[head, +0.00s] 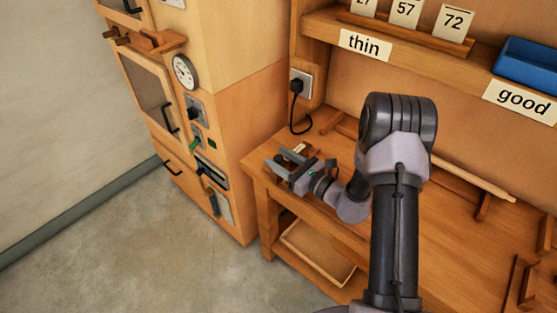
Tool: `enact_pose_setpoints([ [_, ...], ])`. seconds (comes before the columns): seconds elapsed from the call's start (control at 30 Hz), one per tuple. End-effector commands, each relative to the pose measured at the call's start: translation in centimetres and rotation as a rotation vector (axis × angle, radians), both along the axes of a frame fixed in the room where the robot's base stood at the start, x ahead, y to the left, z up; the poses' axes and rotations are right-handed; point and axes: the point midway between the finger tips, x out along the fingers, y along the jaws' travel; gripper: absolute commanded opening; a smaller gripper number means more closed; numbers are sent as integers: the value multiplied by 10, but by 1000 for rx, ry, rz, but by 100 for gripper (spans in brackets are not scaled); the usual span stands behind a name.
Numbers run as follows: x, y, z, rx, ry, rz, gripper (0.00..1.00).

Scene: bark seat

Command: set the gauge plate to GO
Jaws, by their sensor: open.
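My gripper (279,161) is open above the front left corner of the wooden bench (345,240), with its fingers pointing left towards the cabinet. Nothing shows between the fingers. I see no word GO, and I cannot tell for sure which thing is the gauge plate. A small pale piece (299,148) lies on the bench just beyond the gripper, partly hidden by it. The wooden cabinet (245,110) carries a round white dial (184,71), a black switch (195,111), a green lever (195,144) and a dark slotted panel (212,172).
A power cable (294,115) hangs from a wall socket behind the bench. A tray (318,260) sits under the bench. Floor at left is clear.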

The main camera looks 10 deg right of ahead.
Motion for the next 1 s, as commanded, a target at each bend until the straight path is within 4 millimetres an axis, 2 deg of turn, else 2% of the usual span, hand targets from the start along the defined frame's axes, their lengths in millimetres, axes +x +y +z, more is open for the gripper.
enact_pose_setpoints([
  [0.3, 4, 3, 1, 0, 0, 1, 48],
  [0.5, 3, 3, 0, 0, 0, 1, 9],
  [0.57, 3, 3, 0, 0, 0, 1, 0],
  [1.0, 3, 3, 0, -1, 1, 2, 0],
])
